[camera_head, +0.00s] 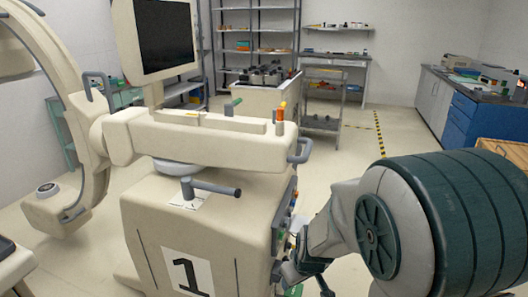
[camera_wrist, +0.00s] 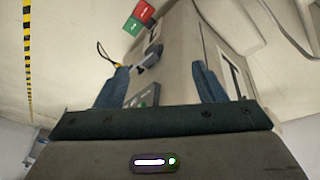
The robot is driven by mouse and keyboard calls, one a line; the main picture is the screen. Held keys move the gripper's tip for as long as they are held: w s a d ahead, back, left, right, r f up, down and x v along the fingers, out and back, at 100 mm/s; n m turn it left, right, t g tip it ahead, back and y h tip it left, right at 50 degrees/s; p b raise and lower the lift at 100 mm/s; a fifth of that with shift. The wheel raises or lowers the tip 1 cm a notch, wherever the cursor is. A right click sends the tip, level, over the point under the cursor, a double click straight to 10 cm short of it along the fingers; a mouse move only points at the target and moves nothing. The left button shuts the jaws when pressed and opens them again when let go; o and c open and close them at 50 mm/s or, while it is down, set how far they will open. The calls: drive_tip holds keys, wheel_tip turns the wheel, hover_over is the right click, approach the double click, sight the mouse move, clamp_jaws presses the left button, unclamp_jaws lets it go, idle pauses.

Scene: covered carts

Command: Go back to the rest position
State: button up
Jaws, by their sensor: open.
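My gripper (camera_head: 306,284) is low at the right side of a beige wheeled machine (camera_head: 150,225) marked "1" in the head view; my forearm partly hides that side. In the wrist view, the two blue fingers of my gripper (camera_wrist: 162,78) are spread apart, with nothing held between them. The machine's side panel (camera_wrist: 175,65) lies beyond and between the fingers. A dark grey fitting (camera_wrist: 149,57) and a red and green label (camera_wrist: 139,17) show on it. I cannot tell whether a finger touches the panel.
The machine carries a monitor (camera_head: 166,38) and a large curved arm (camera_head: 92,130) at left. A wooden crate (camera_head: 505,150) stands at the right edge, before blue drawers (camera_head: 462,122). Shelves and a grey cart (camera_head: 322,118) are at the back. Floor beside the yellow-black strip (camera_head: 379,135) is clear.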

drive_tip(key=s+d+r+m+p, duration=0.1)
drive_tip(key=s+r+p, duration=0.1)
drive_tip(key=s+r, duration=0.2)
drive_tip(key=s+d+r+m+p, duration=0.2)
drive_tip(key=s+r+p, duration=0.1)
drive_tip(key=r, duration=0.8)
drive_tip(key=shift+s+r+g+y+p, duration=0.2)
drive_tip(key=shift+s+g+y+p, duration=0.1)
drive_tip(key=shift+s+p, duration=0.1)
drive_tip(key=s+d+r+m+p, duration=0.1)
drive_tip(key=s+r, duration=0.1)
drive_tip(key=s+d+r+p, duration=0.1)
drive_tip(key=s+r, duration=0.2)
drive_tip(key=s+r+m+h+p, duration=0.1)
drive_tip(key=s+r, duration=0.1)
drive_tip(key=shift+s+d+r+m+g+p, duration=0.15)
drive_tip(key=shift+d+r+m+g+p, duration=0.15)
drive_tip(key=shift+d+r+p, duration=0.1)
drive_tip(key=shift+s, duration=0.1)
drive_tip(key=c, duration=0.5)
drive_tip(key=shift+d, duration=0.15)
drive_tip(key=shift+c, duration=0.4)
